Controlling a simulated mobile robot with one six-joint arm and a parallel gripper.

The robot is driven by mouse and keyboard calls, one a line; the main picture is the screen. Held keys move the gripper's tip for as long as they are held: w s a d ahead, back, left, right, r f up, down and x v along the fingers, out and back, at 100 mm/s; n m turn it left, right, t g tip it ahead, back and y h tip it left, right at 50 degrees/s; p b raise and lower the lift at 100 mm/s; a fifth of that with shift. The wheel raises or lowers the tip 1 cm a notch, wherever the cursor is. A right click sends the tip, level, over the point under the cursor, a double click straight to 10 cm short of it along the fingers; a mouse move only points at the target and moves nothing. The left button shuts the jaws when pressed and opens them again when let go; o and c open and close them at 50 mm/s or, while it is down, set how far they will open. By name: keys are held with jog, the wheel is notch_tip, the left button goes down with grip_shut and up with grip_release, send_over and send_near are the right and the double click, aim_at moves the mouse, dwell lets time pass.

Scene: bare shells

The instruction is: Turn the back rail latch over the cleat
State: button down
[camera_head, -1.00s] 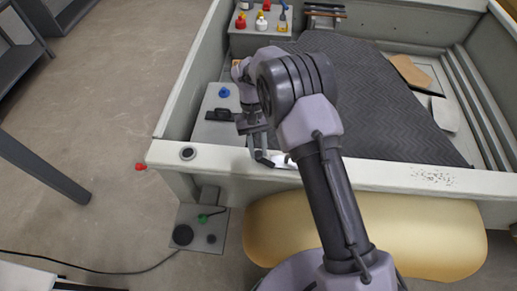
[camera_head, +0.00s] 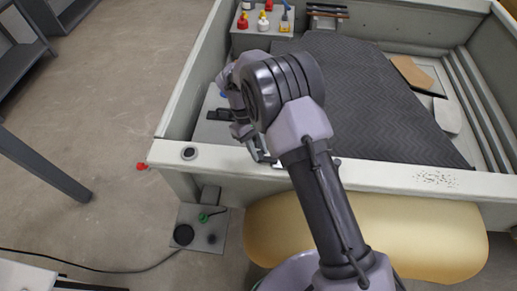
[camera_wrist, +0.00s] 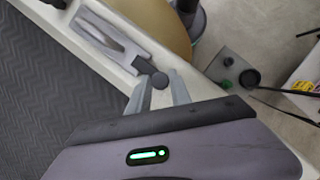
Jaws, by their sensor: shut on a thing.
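The back rail (camera_head: 370,177) is the pale wall top running across the head view; it also shows in the wrist view (camera_wrist: 115,75). My gripper (camera_wrist: 160,86) is shut on this knob, one finger on each side. In the head view my gripper (camera_head: 264,156) is low at the rail, and my arm hides most of the latch. I cannot tell the cleat apart from the latch plate.
A dark ribbed mat (camera_head: 365,100) covers much of the floor inside the walls. Bottles stand on a grey box (camera_head: 262,40) at the back left. A yellow rounded pad (camera_head: 400,230) is below the rail. A red knob (camera_head: 142,166) sticks out at the left corner.

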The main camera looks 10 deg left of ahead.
jog(key=c, duration=1.2)
grip_release()
jog(key=p+v, duration=0.1)
jog(key=v, duration=1.6)
jog(key=shift+a+r, duration=0.15)
